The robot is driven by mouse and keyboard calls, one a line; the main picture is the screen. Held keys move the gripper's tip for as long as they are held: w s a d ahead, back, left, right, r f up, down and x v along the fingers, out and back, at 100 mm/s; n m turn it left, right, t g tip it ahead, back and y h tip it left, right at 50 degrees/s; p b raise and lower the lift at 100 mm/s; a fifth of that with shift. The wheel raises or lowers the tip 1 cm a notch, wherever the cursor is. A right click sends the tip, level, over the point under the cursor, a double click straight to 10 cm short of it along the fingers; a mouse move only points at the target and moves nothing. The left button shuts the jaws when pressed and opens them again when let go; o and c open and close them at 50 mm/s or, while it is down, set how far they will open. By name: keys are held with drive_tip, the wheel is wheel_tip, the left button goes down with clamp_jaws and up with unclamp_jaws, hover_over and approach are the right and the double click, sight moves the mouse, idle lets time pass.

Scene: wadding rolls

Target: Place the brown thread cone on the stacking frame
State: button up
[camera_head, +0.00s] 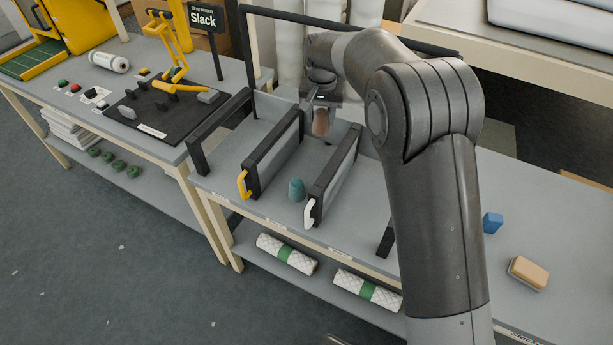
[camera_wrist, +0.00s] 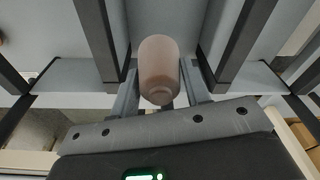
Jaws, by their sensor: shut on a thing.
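The brown thread cone (camera_head: 321,123) is held in my gripper (camera_head: 320,108), upright as far as the head view shows. In the wrist view the brown cone (camera_wrist: 159,64) sits between the two fingers of my gripper (camera_wrist: 160,85), which are shut on it. The cone is above the grey table, between the rear parts of two dark-edged upright panels. These panels, one with a yellow handle (camera_head: 243,184) and one with a white handle (camera_head: 309,212), appear to belong to the stacking frame (camera_head: 270,152). I cannot tell whether the cone touches anything below.
A teal cone (camera_head: 297,189) stands between the panels near the front edge. A blue block (camera_head: 492,222) and an orange-tan block (camera_head: 528,272) lie at right. White rolls with green bands (camera_head: 287,254) lie on the lower shelf. My arm hides part of the table.

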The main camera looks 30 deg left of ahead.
drive_tip(key=shift+s+a+f, duration=0.25)
drive_tip(key=shift+a+f, duration=0.15)
drive_tip(key=shift+a, duration=0.15)
drive_tip(key=shift+s+a+f, duration=0.2)
drive_tip(key=shift+a+f, duration=0.15)
drive_tip(key=shift+a, duration=0.2)
wheel_tip(320, 180, down, 10)
drive_tip(key=shift+d+f, duration=0.1)
drive_tip(key=shift+f, duration=2.2)
drive_tip(key=shift+f, duration=0.15)
drive_tip(key=o, duration=1)
drive_tip(key=shift+o, duration=0.2)
wheel_tip(320, 180, up, 12)
drive_tip(key=s, duration=0.1)
drive_tip(key=shift+s+d, duration=0.15)
drive_tip(key=shift+d, duration=0.05)
